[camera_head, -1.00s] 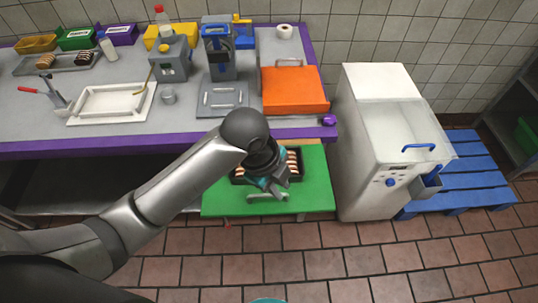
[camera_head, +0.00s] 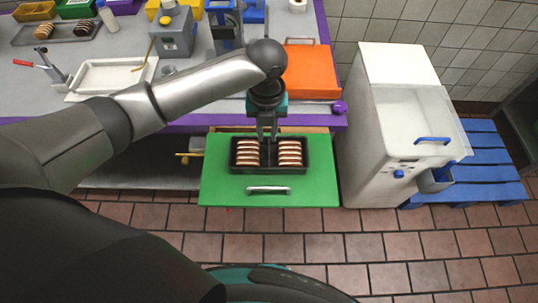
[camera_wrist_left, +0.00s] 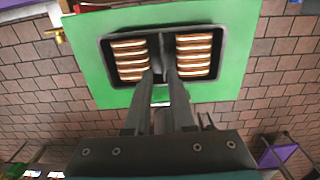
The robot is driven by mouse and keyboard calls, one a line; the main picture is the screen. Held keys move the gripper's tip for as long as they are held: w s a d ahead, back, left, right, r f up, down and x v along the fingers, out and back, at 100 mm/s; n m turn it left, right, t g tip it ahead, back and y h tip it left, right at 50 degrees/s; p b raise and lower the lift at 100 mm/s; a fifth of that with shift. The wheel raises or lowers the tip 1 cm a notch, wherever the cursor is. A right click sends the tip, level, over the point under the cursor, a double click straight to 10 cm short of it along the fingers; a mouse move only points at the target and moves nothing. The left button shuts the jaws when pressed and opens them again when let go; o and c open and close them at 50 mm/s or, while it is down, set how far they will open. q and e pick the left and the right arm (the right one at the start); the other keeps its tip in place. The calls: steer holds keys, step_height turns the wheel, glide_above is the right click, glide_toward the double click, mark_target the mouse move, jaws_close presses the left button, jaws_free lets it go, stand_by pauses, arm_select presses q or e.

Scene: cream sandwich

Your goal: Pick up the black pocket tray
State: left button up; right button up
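The black pocket tray (camera_head: 234,165) lies flat on a green panel (camera_head: 215,185) below the purple-edged counter. It holds two rows of striped, sandwich-like pieces (camera_head: 291,153), one row on each side of a central divider. My left gripper (camera_head: 267,137) points down over the tray's middle, fingers slightly apart. In the left wrist view the tray (camera_wrist_left: 104,56) is ahead, and the fingertips (camera_wrist_left: 163,72) reach the divider between the rows. I cannot tell whether they touch it. My right gripper is not in view.
The green panel has a metal handle (camera_head: 269,190) at its front. A white machine (camera_head: 365,130) stands close on the right, beside a blue pallet (camera_head: 485,170). The counter above holds an orange block (camera_head: 312,83) and a white tray (camera_head: 97,77). Tiled floor lies in front.

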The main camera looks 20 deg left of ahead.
mark_target(269, 152)
arm_select(q)
steer(key=f, duration=0.8)
steer(key=shift+s+d+b, duration=0.1)
steer(key=shift+d+b, duration=0.15)
steer(key=shift+b, duration=0.05)
jaws_close()
